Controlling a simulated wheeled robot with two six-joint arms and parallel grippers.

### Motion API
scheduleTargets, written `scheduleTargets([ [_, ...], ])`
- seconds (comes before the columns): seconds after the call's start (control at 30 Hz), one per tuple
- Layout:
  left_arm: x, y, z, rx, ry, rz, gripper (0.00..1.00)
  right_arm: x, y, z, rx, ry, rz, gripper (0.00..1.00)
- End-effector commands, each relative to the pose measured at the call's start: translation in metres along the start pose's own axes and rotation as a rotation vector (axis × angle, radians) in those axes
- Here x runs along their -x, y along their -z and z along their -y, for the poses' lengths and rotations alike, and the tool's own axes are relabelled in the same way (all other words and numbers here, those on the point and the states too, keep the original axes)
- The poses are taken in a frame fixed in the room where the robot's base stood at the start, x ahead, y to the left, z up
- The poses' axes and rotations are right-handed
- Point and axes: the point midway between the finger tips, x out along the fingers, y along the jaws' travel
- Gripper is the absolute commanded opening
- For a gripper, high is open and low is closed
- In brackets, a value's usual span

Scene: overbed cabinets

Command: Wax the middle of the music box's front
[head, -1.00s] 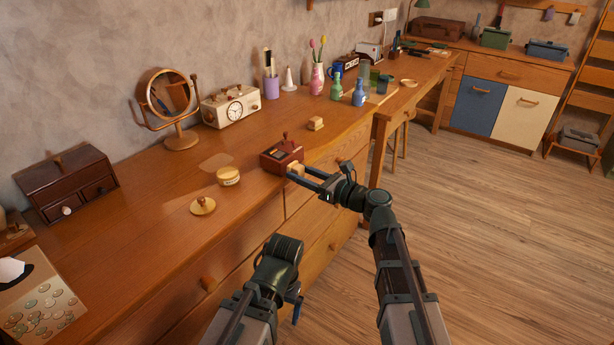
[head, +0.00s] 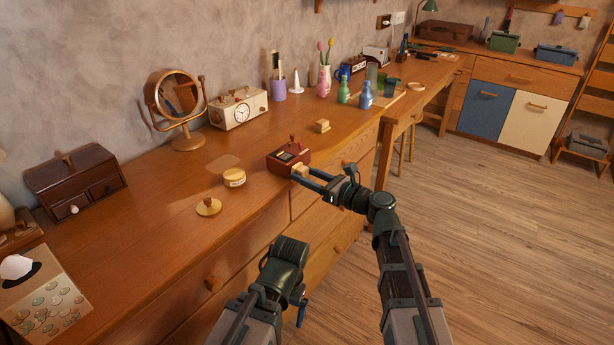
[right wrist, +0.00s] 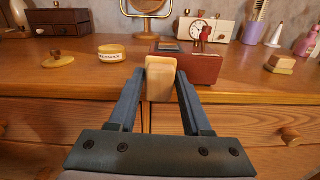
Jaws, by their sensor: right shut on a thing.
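The music box (head: 286,158) is a small red-brown box with a dark panel and a knob on top, near the counter's front edge. It also shows in the right wrist view (right wrist: 204,68). My right gripper (head: 300,174) is shut on a pale wooden block (right wrist: 160,80), held at the box's front. The block hides part of that front, and I cannot tell if they touch. An open yellow wax tin (head: 234,178) stands left of the box, with its round lid (head: 208,207) nearby. My left arm is folded low; its gripper is mostly hidden.
Another small wooden block (head: 322,126) lies behind and right of the music box. Vases and bottles (head: 343,92) stand farther right.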

Motion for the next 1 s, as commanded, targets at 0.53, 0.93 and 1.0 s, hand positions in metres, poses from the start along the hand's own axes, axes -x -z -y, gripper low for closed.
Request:
scheduleTargets([
  [0.53,0.000,0.000,0.000,0.000,0.000,0.000,0.94,-0.011,0.000,0.000,0.000,0.000,0.000,0.04],
  [0.93,0.000,0.000,0.000,0.000,0.000,0.000,0.94,-0.015,0.000,0.001,0.000,0.001,0.000,0.04],
  [1.0,0.000,0.000,0.000,0.000,0.000,0.000,0.94,-0.016,0.000,0.004,0.000,0.001,0.000,0.04],
])
